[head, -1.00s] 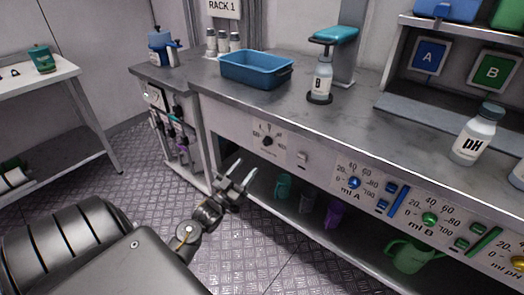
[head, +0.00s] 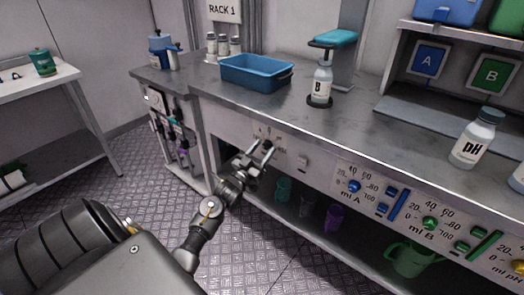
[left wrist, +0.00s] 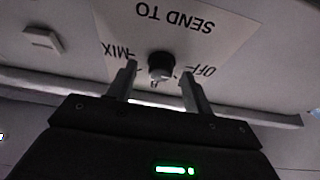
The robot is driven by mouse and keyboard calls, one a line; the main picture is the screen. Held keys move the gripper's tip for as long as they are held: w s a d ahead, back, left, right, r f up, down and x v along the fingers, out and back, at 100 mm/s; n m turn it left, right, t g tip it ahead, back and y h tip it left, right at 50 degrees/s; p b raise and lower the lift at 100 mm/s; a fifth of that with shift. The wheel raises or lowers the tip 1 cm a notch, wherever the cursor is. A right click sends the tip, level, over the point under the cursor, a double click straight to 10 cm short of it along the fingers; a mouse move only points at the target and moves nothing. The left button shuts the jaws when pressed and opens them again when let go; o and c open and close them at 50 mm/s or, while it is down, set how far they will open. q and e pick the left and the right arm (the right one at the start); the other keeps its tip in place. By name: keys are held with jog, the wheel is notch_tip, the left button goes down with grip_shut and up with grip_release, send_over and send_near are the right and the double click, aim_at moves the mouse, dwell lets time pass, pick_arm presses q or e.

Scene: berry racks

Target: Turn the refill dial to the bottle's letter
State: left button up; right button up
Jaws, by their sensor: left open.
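The dial is a dark round knob (left wrist: 161,66) on a pale plate that reads "SEND TO", "MIX" and "OFF", upside down in the left wrist view. In the head view its plate (head: 267,132) is on the bench front, partly behind my gripper. My left gripper (head: 260,150) is open, its fingers pointing at the panel. In the left wrist view its fingertips (left wrist: 158,82) stand either side of the knob, with gaps; I cannot tell whether they reach its depth. A white bottle marked B (head: 319,88) stands upright on the dispenser base below a teal-topped arm. The right gripper is out of view.
A small switch (head: 302,162) sits right of the dial plate. Further right are the ml A dial (head: 354,187) and ml B dial (head: 430,223). A blue tray (head: 250,84) and a DH-looking bottle (head: 470,150) are on the bench. Cups stand on the shelf below.

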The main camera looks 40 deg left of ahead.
pick_arm(q)
jog(key=c, duration=1)
jog(key=shift+o, duration=0.2)
